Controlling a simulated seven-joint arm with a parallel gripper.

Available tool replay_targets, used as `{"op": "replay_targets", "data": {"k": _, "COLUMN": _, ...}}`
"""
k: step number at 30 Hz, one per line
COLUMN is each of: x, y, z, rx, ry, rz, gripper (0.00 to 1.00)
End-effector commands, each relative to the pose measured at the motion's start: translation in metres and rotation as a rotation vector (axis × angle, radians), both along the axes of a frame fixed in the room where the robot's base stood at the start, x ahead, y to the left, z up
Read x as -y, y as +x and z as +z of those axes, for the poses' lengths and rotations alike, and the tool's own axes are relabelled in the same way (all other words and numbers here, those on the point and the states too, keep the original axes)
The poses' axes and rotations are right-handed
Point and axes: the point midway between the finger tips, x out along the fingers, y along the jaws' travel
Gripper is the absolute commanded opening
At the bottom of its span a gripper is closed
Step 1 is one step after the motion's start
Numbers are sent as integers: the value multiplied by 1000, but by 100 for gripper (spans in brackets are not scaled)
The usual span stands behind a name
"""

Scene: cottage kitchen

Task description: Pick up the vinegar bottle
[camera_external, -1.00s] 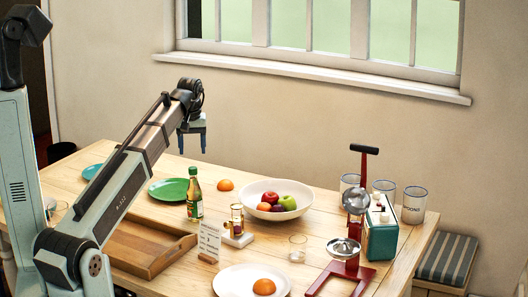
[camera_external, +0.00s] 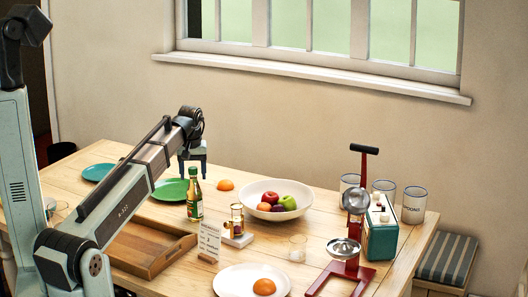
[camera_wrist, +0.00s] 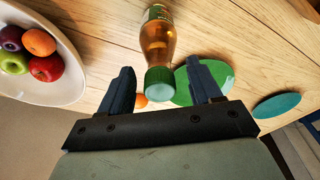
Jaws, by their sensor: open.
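The vinegar bottle (camera_external: 195,200) stands upright on the wooden table, with amber-green glass, a label and a green cap. In the wrist view the bottle (camera_wrist: 157,42) shows with its green cap (camera_wrist: 159,80) toward me, between the lines of my two fingers. My gripper (camera_external: 192,174) is open and empty, just above and behind the bottle's top in the external view. In the wrist view my gripper (camera_wrist: 162,88) has its dark fingers spread wide on either side of the cap. I cannot tell whether any finger touches the bottle.
A green plate (camera_external: 168,190) lies left of the bottle and an orange (camera_external: 225,185) behind it. A white fruit bowl (camera_external: 262,189) is to the right. A wooden tray (camera_external: 150,262), a small card (camera_external: 209,240) and a glass in a holder (camera_external: 237,222) stand nearby.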

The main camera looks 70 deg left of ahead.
Motion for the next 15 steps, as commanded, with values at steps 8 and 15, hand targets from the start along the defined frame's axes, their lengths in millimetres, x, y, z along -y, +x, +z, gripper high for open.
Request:
{"op": "replay_targets", "data": {"k": 8, "x": -2, "y": 0, "z": -13, "rx": 1, "ry": 1, "rz": 0, "gripper": 64}}
{"op": "replay_targets", "data": {"k": 15, "x": -2, "y": 0, "z": -12, "rx": 1, "ry": 1, "rz": 0, "gripper": 50}}
